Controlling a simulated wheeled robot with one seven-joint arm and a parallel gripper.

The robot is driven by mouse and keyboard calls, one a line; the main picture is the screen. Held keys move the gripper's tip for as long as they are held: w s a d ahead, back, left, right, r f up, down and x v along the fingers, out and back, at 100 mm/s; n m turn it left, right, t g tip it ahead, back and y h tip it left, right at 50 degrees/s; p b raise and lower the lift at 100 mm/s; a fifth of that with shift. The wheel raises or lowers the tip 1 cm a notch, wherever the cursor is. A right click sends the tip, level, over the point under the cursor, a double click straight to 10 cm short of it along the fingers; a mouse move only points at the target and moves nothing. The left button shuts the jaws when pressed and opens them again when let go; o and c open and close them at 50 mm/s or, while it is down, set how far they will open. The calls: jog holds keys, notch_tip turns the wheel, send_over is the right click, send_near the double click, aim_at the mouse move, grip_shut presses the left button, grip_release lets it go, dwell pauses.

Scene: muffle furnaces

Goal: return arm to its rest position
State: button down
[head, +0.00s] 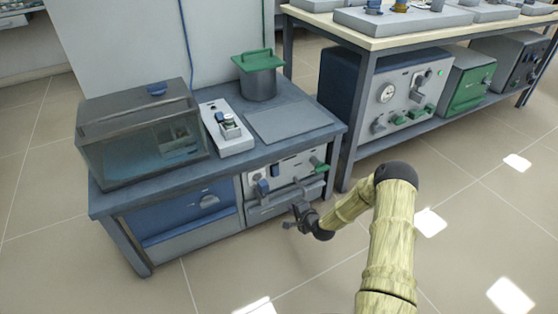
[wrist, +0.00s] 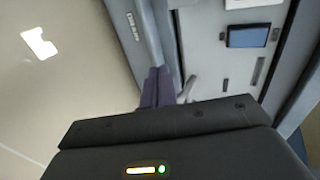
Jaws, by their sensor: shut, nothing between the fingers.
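My arm (head: 390,235) reaches from the lower right of the head view, bent at a dark elbow joint. My gripper (head: 292,221) is in front of the small bench, near the front of the lower unit with a pale control panel (head: 285,172). In the wrist view the fingers (wrist: 158,88) are together, with nothing held between them. A pale panel with a dark blue display (wrist: 247,36) lies beyond them to the right. Whether the fingertips touch the unit cannot be told.
The small bench (head: 140,198) carries a glass tank (head: 125,145), a white device (head: 228,130) and a green-lidded pot (head: 259,82). A longer bench (head: 400,41) with several units below stands behind right. Tiled floor (head: 480,205) is open to the right.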

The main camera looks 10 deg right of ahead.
jog(key=s+a+r+n+g+h+p, duration=0.1)
jog(key=s+r+n+g+p, duration=0.3)
jog(key=r, duration=0.8)
jog(key=s+r+n+g+h+p, duration=0.25)
jog(key=s+r+n, duration=0.4)
jog(key=r, duration=0.65)
jog(key=s+a+r+n+g+p, duration=0.15)
jog(key=s+r+n+p, duration=0.4)
jog(key=s+r, duration=1.35)
notch_tip(320, 180, up, 37)
jog(key=m+p, duration=0.1)
jog(key=p, duration=3.8)
jog(key=shift+s+d+f+m+g, duration=0.2)
jog(key=shift+s+m+g, duration=0.2)
jog(key=shift+h, duration=0.25)
